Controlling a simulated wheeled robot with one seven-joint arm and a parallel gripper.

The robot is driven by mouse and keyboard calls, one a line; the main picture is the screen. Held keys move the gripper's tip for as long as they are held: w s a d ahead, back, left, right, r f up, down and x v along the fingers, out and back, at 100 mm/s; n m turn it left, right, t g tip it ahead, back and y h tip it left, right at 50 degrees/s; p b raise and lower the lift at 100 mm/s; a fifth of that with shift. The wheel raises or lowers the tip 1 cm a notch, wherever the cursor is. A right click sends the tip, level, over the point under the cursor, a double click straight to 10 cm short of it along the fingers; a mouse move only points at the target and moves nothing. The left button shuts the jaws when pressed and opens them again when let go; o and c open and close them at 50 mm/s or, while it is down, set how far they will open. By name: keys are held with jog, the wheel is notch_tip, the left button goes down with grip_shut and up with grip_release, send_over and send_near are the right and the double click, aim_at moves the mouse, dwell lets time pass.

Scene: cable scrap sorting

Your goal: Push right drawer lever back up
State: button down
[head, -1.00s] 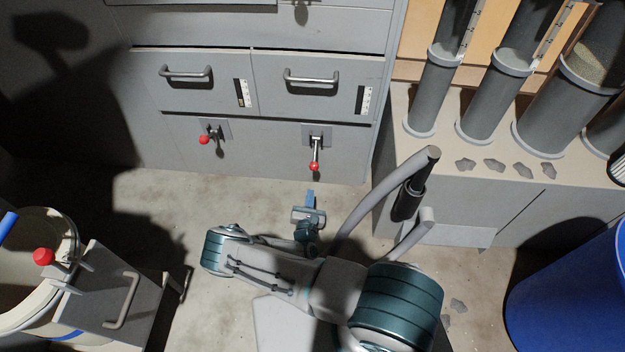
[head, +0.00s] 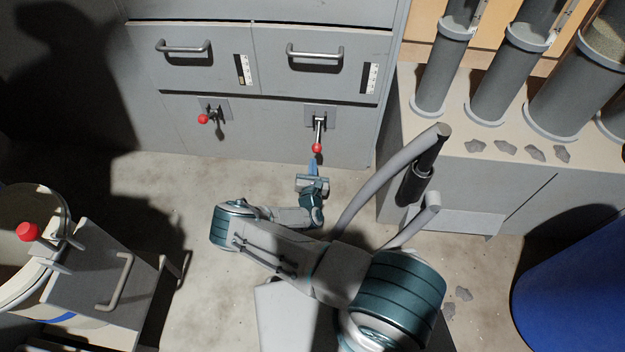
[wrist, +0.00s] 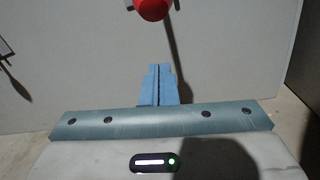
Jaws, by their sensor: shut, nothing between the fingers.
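The right drawer lever (head: 319,130) is on the grey cabinet below the right drawer (head: 318,65). It hangs down, with its red knob (head: 317,148) at the lower end. The knob also shows at the top of the wrist view (wrist: 153,8), partly cut off. My gripper (head: 313,164) is shut and empty, its blue fingertips just below the knob. In the wrist view the fingers (wrist: 158,84) are together, with a visible gap in the picture between them and the knob.
Grey tubes (head: 441,75) stand on a bench (head: 400,120) to the right. A blue bin (head: 575,260) is at lower right. A small grey unit with a handle and red knob (head: 29,231) is at lower left. Floor in front of the cabinet is mostly clear.

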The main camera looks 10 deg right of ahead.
aim_at(318, 137)
jog(key=shift+w+d+r+p, duration=0.2)
jog(key=shift+r+p, duration=0.1)
jog(key=shift+r, duration=0.35)
jog(key=shift+w+d+r+p, duration=0.15)
jog(key=shift+r+p, duration=0.1)
jog(key=shift+r, duration=0.35)
jog(key=shift+w+d+r+p, duration=0.2)
jog(key=shift+r+p, duration=0.1)
jog(key=shift+r, duration=0.35)
jog(key=shift+r+p, duration=0.15)
jog(key=shift+p, duration=0.2)
